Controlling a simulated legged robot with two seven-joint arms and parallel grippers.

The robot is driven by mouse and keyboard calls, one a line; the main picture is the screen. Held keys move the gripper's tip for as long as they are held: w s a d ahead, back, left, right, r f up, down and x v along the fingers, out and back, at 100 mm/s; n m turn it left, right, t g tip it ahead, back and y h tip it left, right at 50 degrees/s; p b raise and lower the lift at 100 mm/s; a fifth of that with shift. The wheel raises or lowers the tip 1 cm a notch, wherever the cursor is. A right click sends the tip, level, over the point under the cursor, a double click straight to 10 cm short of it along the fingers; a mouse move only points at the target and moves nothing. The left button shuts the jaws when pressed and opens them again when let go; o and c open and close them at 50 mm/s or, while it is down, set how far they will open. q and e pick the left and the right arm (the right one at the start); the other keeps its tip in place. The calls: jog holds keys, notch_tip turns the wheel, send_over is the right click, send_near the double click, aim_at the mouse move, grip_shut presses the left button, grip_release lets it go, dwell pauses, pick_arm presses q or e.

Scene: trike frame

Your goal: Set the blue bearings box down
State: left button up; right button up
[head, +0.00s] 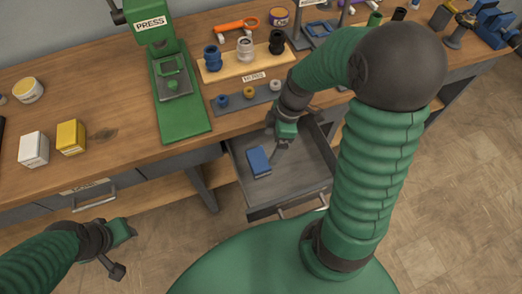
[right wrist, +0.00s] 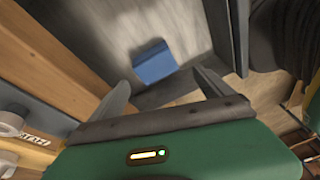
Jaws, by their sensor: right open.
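The blue bearings box (head: 259,162) lies in the open grey drawer (head: 312,179) under the bench, toward the drawer's left side. In the right wrist view the blue box (right wrist: 153,63) rests on the drawer floor beyond the fingertips. My right gripper (head: 277,155) is above the drawer, beside the box on its right in the head view. Its fingers are apart with nothing between them. My left gripper (head: 122,250) is at the lower left, off the bench and away from the box; its jaws are too unclear to judge.
A green press (head: 176,90) stands on the wooden bench (head: 105,85). White (head: 33,149) and yellow (head: 71,137) boxes stand left of it. A hub board (head: 238,68) and a grey strip with small parts (head: 240,100) are behind the drawer. The drawer walls surround the box.

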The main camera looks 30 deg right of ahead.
jog(key=s+a+r+m+t+h, duration=0.1)
jog(key=s+a+m+t+h, duration=0.1)
jog(key=a+m, duration=0.5)
jog(key=m+h, duration=0.1)
jog(key=m, duration=0.4)
jog(key=shift+s+a+r, duration=0.15)
